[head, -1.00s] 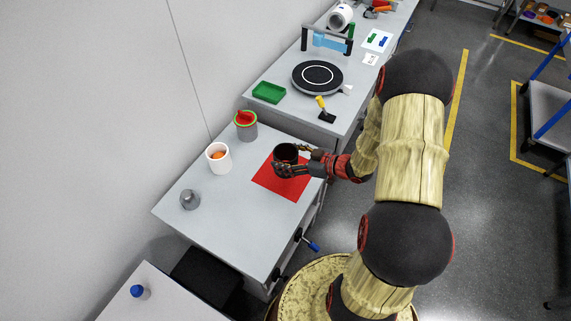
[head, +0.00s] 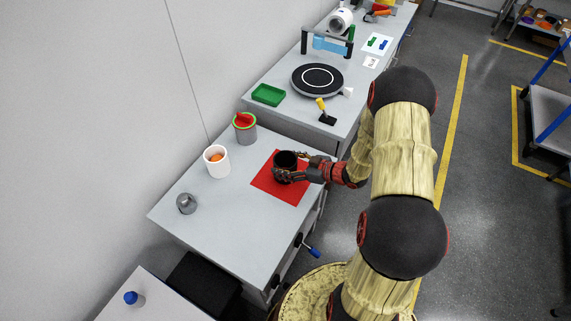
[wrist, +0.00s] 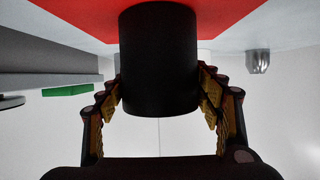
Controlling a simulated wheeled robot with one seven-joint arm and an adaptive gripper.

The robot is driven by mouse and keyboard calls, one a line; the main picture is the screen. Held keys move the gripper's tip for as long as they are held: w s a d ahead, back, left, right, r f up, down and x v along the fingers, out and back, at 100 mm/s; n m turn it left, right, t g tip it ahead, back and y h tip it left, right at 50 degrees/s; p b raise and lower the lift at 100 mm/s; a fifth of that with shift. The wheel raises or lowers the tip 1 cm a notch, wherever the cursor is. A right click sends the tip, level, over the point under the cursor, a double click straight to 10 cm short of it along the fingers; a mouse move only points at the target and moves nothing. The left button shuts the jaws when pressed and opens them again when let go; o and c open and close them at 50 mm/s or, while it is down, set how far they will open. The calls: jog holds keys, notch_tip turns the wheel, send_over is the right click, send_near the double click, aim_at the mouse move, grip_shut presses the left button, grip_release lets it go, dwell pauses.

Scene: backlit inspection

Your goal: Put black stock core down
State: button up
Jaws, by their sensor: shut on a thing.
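The black stock core (head: 286,159) is a short dark cylinder, and it fills the middle of the wrist view (wrist: 158,60). My gripper (head: 295,173) is shut on it, with one finger on each side in the wrist view (wrist: 160,95). The core is upright over the red mat (head: 291,195) on the near grey table. I cannot tell whether its base touches the mat. The fingers hide part of the core's side in the head view.
On the same table stand a grey can with a green rim (head: 244,130), a white cup with an orange thing inside (head: 216,163) and a small grey metal piece (head: 187,204). The table's front left is clear. A green tray (head: 268,95) and black turntable (head: 317,80) are on the farther bench.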

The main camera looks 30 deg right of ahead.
jog(key=o, duration=1.3)
jog(key=shift+f, duration=0.1)
jog(key=shift+c, duration=0.2)
jog(key=shift+r, duration=0.25)
jog(key=p+v, duration=0.4)
jog(key=v, duration=0.8)
jog(key=w+d+r+h, duration=0.5)
jog(key=w+r+h, duration=0.1)
jog(key=w+r, duration=0.2)
notch_tip(320, 180, up, 15)
jog(key=m+g+h, duration=0.2)
jog(key=m+h, duration=0.1)
jog(key=h, duration=0.2)
jog(key=s+a+r+m+g+y, duration=0.1)
jog(key=s+a+r, duration=0.3)
jog(key=s+a, duration=0.7)
jog(key=s+a+r+m+g+y, duration=0.2)
jog(key=s+a+r, duration=0.2)
jog(key=s+a, duration=0.7)
jog(key=s, duration=0.3)
jog(key=shift+a+r+m+g+y, duration=0.25)
jog(key=shift+m+g+y, duration=0.05)
jog(key=shift+m, duration=0.1)
